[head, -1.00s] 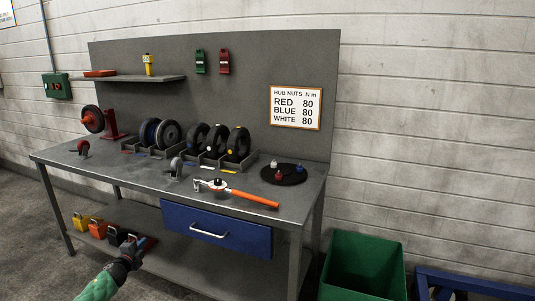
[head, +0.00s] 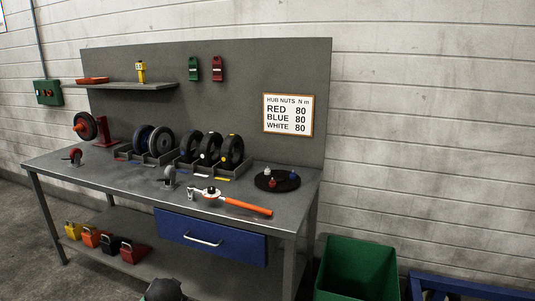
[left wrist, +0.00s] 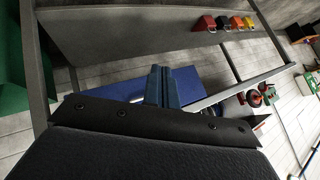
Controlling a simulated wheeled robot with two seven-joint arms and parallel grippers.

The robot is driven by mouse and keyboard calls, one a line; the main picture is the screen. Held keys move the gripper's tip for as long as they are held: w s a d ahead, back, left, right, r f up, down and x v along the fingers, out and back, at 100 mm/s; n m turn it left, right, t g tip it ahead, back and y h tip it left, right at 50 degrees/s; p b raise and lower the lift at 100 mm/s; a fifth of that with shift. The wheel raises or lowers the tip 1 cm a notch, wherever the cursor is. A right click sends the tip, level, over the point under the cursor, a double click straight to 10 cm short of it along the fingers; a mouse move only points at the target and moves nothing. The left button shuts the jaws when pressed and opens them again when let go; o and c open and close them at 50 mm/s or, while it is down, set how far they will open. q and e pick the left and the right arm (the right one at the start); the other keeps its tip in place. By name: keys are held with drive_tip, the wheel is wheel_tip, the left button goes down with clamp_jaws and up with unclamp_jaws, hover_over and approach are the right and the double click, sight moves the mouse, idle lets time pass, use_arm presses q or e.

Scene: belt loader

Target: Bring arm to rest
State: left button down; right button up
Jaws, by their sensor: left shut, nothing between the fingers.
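My left gripper (left wrist: 161,72) shows in the left wrist view as two blue-grey fingers pressed together, with nothing between them. It is in front of the bench's blue drawer (left wrist: 190,82) in that view, clear of the bench top. In the head view only a dark rounded part of my left arm shows at the bottom edge, below the bench's lower shelf (head: 185,273); the fingers cannot be made out there. My right arm and gripper are in neither view.
The grey workbench (head: 120,185) holds caster wheels in trays, an orange-handled torque wrench (head: 235,203) and a black disc (head: 263,184) with coloured nuts. Several coloured padlock-like blocks sit on the lower shelf. A green bin (head: 357,265) and blue frame (head: 470,288) stand at right.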

use_arm(q)
drive_tip(key=s+d+f+g+h+p, duration=0.1)
drive_tip(key=s+d, duration=0.3)
drive_tip(key=s, duration=0.4)
drive_tip(key=s+d+n+g+h+p, duration=0.15)
drive_tip(key=s+d, duration=0.25)
drive_tip(key=s, duration=0.4)
drive_tip(key=s+d+f+m+h, duration=0.1)
drive_tip(key=s+d, duration=0.4)
drive_tip(key=s, duration=0.3)
drive_tip(key=s+d+f+g+p, duration=0.1)
drive_tip(key=s+f+g, duration=0.1)
drive_tip(key=s, duration=0.6)
drive_tip(key=s+d+f+n+g+h+p, duration=0.1)
drive_tip(key=s+f, duration=0.3)
drive_tip(key=s, duration=0.4)
drive_tip(key=shift+s+d+g, duration=0.3)
drive_tip(key=shift+d+g, duration=0.05)
drive_tip(key=shift+d, duration=0.2)
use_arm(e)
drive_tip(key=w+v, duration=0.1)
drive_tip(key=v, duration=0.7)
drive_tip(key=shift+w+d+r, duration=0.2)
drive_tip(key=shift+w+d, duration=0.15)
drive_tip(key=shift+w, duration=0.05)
use_arm(q)
drive_tip(key=shift+n, duration=0.25)
